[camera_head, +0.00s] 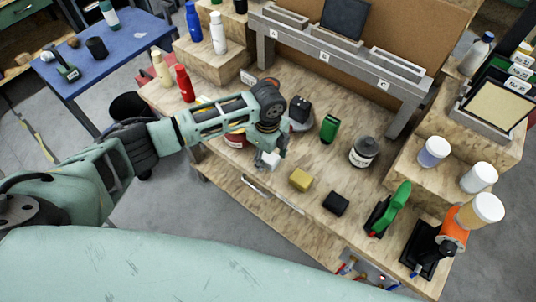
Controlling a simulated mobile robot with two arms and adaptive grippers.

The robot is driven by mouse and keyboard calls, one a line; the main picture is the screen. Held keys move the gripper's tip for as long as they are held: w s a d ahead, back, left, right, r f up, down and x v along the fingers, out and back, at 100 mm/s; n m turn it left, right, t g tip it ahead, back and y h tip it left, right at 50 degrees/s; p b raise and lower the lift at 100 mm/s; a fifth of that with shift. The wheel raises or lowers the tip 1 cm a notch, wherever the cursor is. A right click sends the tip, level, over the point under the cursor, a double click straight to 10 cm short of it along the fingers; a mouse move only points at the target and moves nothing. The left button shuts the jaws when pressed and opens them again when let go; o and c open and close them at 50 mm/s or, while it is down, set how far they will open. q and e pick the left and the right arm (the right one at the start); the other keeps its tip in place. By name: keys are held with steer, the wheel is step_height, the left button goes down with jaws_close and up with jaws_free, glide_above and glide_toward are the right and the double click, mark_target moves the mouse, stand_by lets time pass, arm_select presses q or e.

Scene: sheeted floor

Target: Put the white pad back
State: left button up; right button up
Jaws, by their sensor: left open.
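My left gripper (270,151) reaches in from the left over the workbench, pointing down near its front edge. It is open. A small white block that looks like the white pad (269,162) is right at its fingertips, partly covered by them. I cannot tell whether the fingers touch it. A yellow block (300,180) and a black block (336,203) lie in a row to the right of it. A grey raised rack (340,57) at the back holds trays lettered A, B and C. My right gripper is not in view.
A red bottle (185,83) stands left. A green-handled tool (390,209) and an orange-bodied tool (453,233) stand right.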

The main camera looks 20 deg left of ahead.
mark_target(268, 156)
arm_select(q)
step_height(268, 156, up, 12)
steer(key=b, duration=0.3)
stand_by(0.6)
